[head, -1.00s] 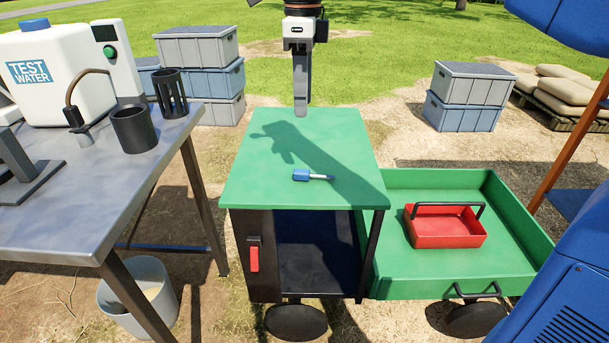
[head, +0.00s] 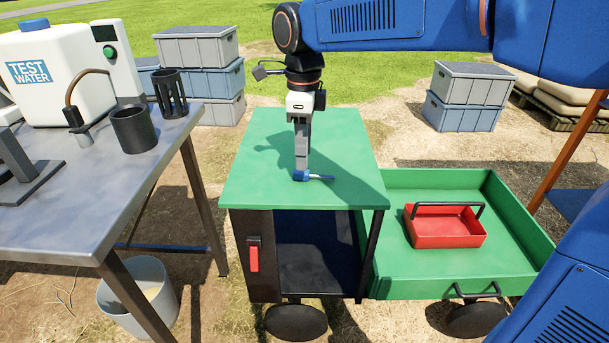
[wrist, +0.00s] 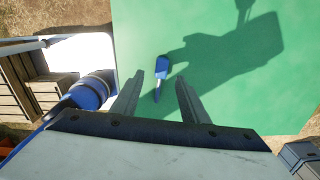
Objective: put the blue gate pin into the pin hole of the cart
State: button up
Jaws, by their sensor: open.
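The blue gate pin (head: 318,178) lies on the green top of the cart (head: 252,185). Its blue head and thin shank also show in the wrist view (wrist: 164,69). My gripper (head: 301,172) points down over the pin and hides part of its head in the head view. In the wrist view my gripper (wrist: 160,80) has its fingers apart, with the pin between and just beyond them, touching neither. I cannot make out the pin hole of the cart in either view.
A green tray (head: 400,274) with a red toolbox (head: 446,234) sits at the cart's right. A red latch (head: 254,258) is on the cart's front. A metal table (head: 90,215) with a test water tank (head: 65,75) and black cups stands left. Crates (head: 465,100) stand behind.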

aim_at(297, 175)
jog(key=shift+w+d+f, duration=0.1)
jog(key=shift+f, duration=2.05)
grip_shut()
